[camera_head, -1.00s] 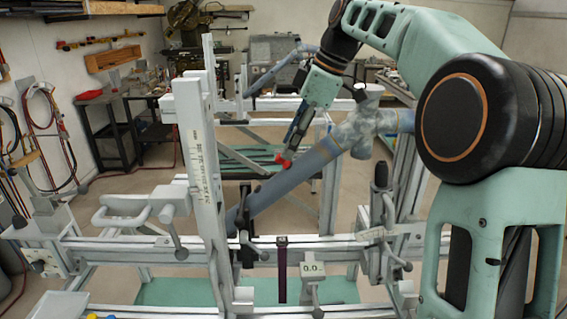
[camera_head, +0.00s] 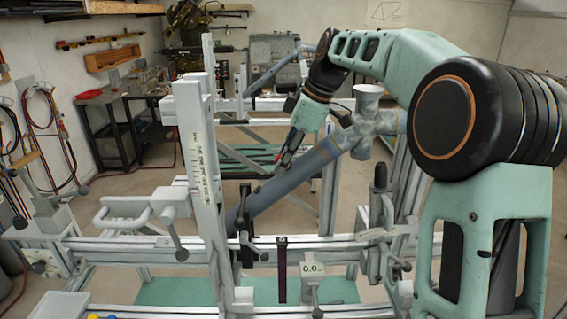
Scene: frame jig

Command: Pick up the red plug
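The red plug (camera_head: 284,158) shows only as a small patch of red at the tips of my gripper (camera_head: 283,164), against the upper side of the grey-blue diagonal tube (camera_head: 265,192). My gripper's dark fingers hide most of the plug. The gripper points down and to the left, at the middle stretch of the tube. At this size I cannot tell whether the fingers are closed on the plug or only around or beside it.
The tube runs up to a mottled grey joint (camera_head: 357,138) with a cup-shaped end, right of my gripper. A tall white upright with a scale (camera_head: 200,165) stands to the left. Frame rails with clamps cross below. A dark workbench (camera_head: 107,125) stands behind left.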

